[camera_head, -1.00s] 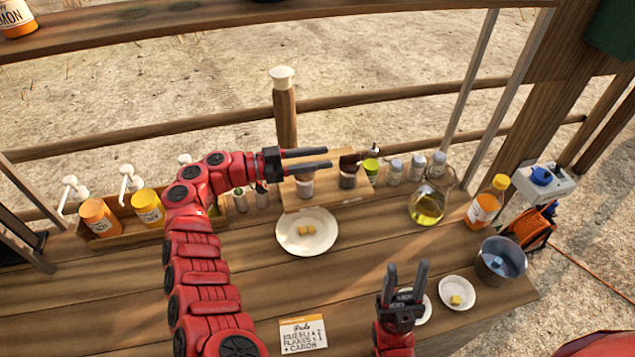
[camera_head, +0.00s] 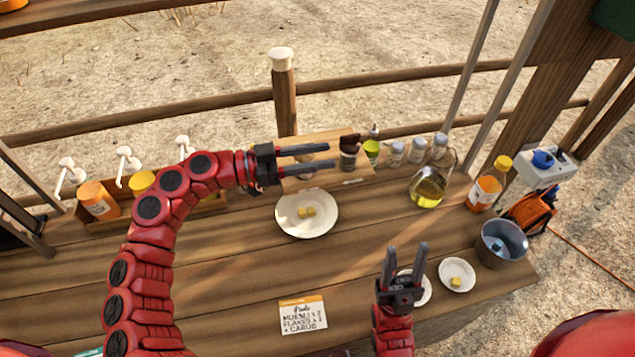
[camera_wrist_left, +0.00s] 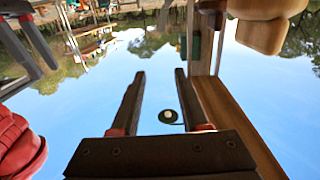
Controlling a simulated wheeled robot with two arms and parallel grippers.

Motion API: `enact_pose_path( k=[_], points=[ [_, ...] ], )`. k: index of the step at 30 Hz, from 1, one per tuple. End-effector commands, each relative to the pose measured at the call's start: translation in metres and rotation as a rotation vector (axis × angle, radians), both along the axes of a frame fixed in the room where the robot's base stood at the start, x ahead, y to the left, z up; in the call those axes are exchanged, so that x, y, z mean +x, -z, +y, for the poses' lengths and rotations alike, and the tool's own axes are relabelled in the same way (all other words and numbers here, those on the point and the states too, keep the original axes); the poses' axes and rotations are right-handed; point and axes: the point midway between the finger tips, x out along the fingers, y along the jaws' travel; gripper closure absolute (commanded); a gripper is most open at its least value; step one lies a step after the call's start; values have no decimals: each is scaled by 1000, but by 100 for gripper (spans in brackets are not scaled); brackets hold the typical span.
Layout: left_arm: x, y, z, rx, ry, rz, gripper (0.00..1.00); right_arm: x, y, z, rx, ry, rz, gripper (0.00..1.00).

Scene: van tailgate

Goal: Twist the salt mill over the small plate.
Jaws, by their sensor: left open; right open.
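On a wooden stand (camera_head: 322,140) at the back of the counter is a jar or mill mostly hidden behind my left gripper (camera_head: 332,158). A dark-topped mill or jar (camera_head: 349,160) stands to its right; I cannot tell which one is the salt mill. The left gripper is open, its fingers pointing right across the hidden one; it is open in the left wrist view too (camera_wrist_left: 160,98). A white plate (camera_head: 290,224) with yellow cubes lies in front of the stand. Smaller white plates (camera_head: 457,287) (camera_head: 425,297) lie at the right. My right gripper (camera_head: 407,250) is open and empty, partly covering one.
Orange and yellow pump bottles (camera_head: 98,200) stand in a wooden caddy at the left. A green bottle (camera_head: 371,151), small jars, an oil flask (camera_head: 428,192), an orange bottle (camera_head: 487,185) and a metal bucket (camera_head: 490,252) are at the right. A card (camera_head: 303,315) lies on clear counter in front.

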Motion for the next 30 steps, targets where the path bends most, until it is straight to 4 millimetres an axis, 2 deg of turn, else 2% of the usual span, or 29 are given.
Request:
enact_pose_path(
  k=[6, 15, 21, 30],
  points=[
    [-30, -1, 2, 3, 1, -2, 55, 0, 3, 0, 0, 0, 0, 50],
    [-64, -6, 4, 1, -3, -3, 55, 0, 6, 0, 0, 0, 0, 50],
    [-74, -7, 4, 0, -2, -1, 55, 0, 6, 0, 0, 0, 0, 50],
    [-75, -7, 4, 0, -3, -1, 55, 0, 6, 0, 0, 0, 0, 50]
  ],
)
